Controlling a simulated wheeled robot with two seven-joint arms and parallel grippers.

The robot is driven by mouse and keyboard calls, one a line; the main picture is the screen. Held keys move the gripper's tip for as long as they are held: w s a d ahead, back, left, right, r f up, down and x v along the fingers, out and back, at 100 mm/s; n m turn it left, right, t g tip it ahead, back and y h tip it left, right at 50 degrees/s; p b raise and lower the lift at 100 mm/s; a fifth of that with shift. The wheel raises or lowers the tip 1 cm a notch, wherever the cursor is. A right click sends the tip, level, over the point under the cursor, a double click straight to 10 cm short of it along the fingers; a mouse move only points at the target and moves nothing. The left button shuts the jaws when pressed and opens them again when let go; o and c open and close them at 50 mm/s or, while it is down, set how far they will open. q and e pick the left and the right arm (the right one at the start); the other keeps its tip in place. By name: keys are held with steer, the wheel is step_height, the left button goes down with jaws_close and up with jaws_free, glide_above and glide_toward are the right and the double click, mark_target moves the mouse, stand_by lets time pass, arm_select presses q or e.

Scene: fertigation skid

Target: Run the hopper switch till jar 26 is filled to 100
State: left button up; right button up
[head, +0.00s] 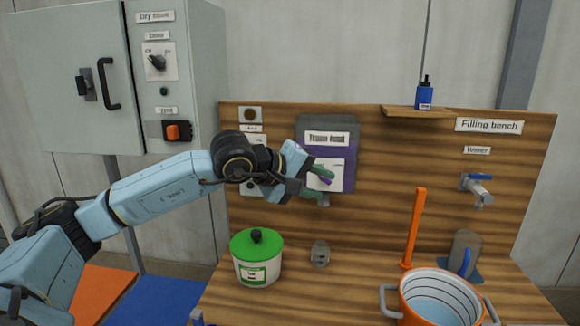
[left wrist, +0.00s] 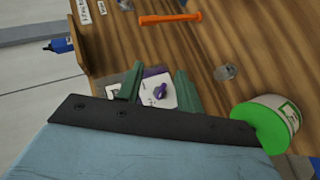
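The hopper (head: 327,125) is a grey and purple unit on the wooden back panel, its label too blurred to read. Its white plate carries a purple switch knob (left wrist: 160,91). My left gripper (head: 318,183) is in front of that plate, its green fingers apart. In the left wrist view the knob shows between the fingers; I cannot tell whether they touch it. A small greyish jar (head: 320,253) stands on the bench below the hopper, also visible in the left wrist view (left wrist: 226,72). Its number and fill level are not readable. My right gripper is not in view.
A green-lidded white pot (head: 257,262) stands left of the jar. An orange upright bar (head: 413,228), an orange-rimmed pot (head: 437,284) and a tap (head: 477,188) are to the right. A dry store cabinet (head: 70,75) is at left; a blue bottle (head: 424,97) sits on a shelf.

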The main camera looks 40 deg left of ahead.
arm_select(q)
steer(key=a+r+y, duration=0.2)
steer(key=a+y, duration=0.2)
steer(key=a, duration=0.3)
steer(key=p+x, duration=0.2)
steer(key=x, duration=1.1)
steer(key=shift+d+m+p, duration=0.2)
steer(key=shift+m+p, duration=0.1)
steer(key=shift+m, duration=0.1)
steer(key=shift+w+r, duration=0.15)
steer(key=c, duration=0.6)
steer(key=m+g+y+p, duration=0.1)
steer(key=p, duration=0.1)
steer(key=m+g+y+p, duration=0.1)
steer(key=p, duration=0.2)
steer(key=shift+w+d+r+y+p, duration=0.1)
steer(key=shift+d+r+y+p, duration=0.05)
steer(key=shift+d+y+p, duration=0.15)
steer(key=shift+c, duration=0.2)
